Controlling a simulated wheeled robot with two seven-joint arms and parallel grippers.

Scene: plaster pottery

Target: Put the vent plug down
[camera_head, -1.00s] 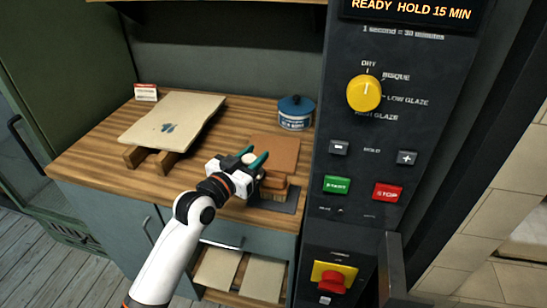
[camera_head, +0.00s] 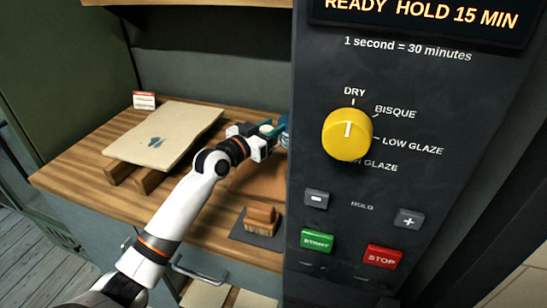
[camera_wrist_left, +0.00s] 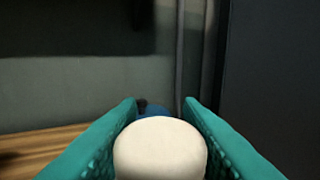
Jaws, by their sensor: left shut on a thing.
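The vent plug, a cream rounded piece (camera_head: 266,128), is between the teal fingers of my left gripper (camera_head: 272,130). In the left wrist view the plug (camera_wrist_left: 160,150) fills the space between both fingertips (camera_wrist_left: 160,125), and its lower part is cut off by the frame. My left gripper is shut on it above the back right of the wooden counter (camera_head: 75,180), close to the dark control panel. My right gripper is not in view.
A blue jar (camera_head: 285,130) is mostly hidden behind the gripper and panel; it also shows beyond the plug (camera_wrist_left: 154,110). A wooden block (camera_head: 261,219) stands on a dark mat (camera_head: 243,236). A pale board (camera_head: 165,135) lies left on wooden supports. The kiln panel (camera_head: 400,180) borders the right.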

